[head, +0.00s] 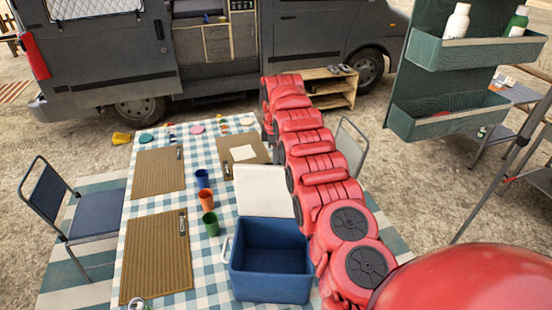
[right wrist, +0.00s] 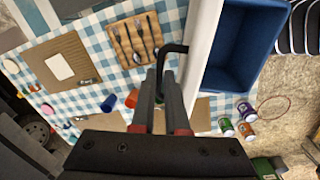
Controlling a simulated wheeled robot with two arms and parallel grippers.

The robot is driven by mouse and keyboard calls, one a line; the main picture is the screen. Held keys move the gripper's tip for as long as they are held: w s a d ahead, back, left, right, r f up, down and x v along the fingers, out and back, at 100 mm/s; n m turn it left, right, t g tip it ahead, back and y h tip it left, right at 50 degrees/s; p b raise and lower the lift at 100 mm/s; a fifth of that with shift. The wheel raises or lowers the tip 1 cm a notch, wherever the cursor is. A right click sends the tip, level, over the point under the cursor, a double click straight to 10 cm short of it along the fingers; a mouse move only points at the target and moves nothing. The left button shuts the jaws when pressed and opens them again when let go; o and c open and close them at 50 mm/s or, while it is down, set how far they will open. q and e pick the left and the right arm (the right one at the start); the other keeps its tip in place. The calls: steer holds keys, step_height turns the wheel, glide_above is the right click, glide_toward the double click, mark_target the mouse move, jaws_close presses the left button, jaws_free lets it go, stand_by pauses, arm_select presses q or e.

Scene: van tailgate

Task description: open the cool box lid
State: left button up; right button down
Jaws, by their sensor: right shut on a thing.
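The cool box (head: 270,292) is a blue open-topped tub at the front right of the checkered table; its inside looks empty. Its white lid (head: 263,190) is swung up and stands at the box's far side, leaning back. In the right wrist view the lid (right wrist: 207,40) shows as a white strip beside the blue box (right wrist: 240,50). My right gripper (right wrist: 163,88) is shut on the black handle (right wrist: 172,48) on the lid's edge. In the head view my red right arm hides most of this gripper. My left gripper is not in view.
Woven placemats (head: 155,262), a blue cup (head: 202,178), an orange cup (head: 206,199) and a green cup (head: 211,224) lie left of the box. Several cans (right wrist: 245,110) show near it. Chairs (head: 75,208) flank the table. A hanging green organizer (head: 450,115) is at right.

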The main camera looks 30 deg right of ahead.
steer(key=shift+s+f, duration=0.15)
steer(key=shift+f, duration=0.05)
steer(key=c, duration=0.9)
jaws_free()
steer(key=shift+r, duration=0.2)
steer(key=shift+r, duration=0.25)
step_height(320, 180, up, 2)
steer(key=shift+r, duration=0.1)
steer(key=r+p, duration=0.2)
steer(key=r, duration=0.2)
steer(key=r+p, duration=0.3)
steer(key=r, duration=0.2)
steer(key=s+r+p, duration=0.1)
steer(key=r+p, duration=0.1)
steer(key=r, duration=0.3)
steer(key=shift+a+r, duration=0.15)
steer(key=shift+a, duration=0.25)
